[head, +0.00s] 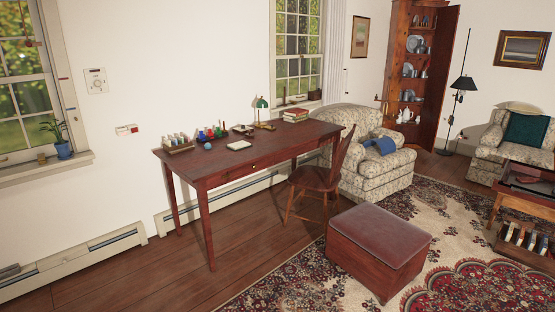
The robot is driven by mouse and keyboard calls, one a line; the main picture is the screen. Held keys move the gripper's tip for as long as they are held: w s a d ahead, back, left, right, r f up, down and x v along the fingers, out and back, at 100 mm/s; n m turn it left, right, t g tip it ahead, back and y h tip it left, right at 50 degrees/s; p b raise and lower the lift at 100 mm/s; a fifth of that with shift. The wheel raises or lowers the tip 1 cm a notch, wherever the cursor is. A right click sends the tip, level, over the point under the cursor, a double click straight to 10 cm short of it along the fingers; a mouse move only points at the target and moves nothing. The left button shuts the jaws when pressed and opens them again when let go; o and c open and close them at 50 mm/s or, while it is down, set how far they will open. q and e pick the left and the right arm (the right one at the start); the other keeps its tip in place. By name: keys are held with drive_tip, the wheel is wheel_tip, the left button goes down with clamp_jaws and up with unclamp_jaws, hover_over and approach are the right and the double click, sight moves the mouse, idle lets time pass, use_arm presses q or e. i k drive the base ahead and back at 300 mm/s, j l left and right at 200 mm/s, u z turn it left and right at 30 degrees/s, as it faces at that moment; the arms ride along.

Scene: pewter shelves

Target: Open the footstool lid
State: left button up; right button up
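The footstool (360,262) is a wooden box on the patterned rug, in the lower right middle of the head view. Its lid (380,235) is a dark red padded top, and it lies flat and closed on the box. Neither of my grippers is in view, and nothing touches the footstool.
A wooden chair (318,180) stands close behind the footstool, at the desk (250,170). A floral armchair (375,165) stands beyond. A side table (530,190) with books below is at the right edge. Bare floor (160,270) lies open at the left front.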

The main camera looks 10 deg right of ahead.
sight(386, 235)
drive_tip(key=i+l+u, duration=0.3)
drive_tip(key=i+l, duration=0.55)
drive_tip(key=i+l+u, duration=0.25)
drive_tip(key=i+l, duration=0.75)
drive_tip(key=l+u, duration=0.15)
drive_tip(key=l, duration=0.6)
drive_tip(key=k+l+u, duration=0.1)
drive_tip(key=l, duration=0.7)
drive_tip(key=k+l+u, duration=0.15)
drive_tip(key=l, duration=0.6)
drive_tip(key=k+l+u, duration=0.15)
drive_tip(key=l, duration=0.6)
drive_tip(key=k+l+u, duration=0.15)
drive_tip(key=l, duration=0.55)
drive_tip(key=k+l+u, duration=0.1)
drive_tip(key=l, duration=0.65)
drive_tip(key=k+l+u, duration=0.15)
drive_tip(key=k+l, duration=0.2)
drive_tip(key=l, duration=0.3)
drive_tip(key=k+l+u, duration=0.15)
drive_tip(key=l, duration=0.5)
drive_tip(key=k, duration=0.1)
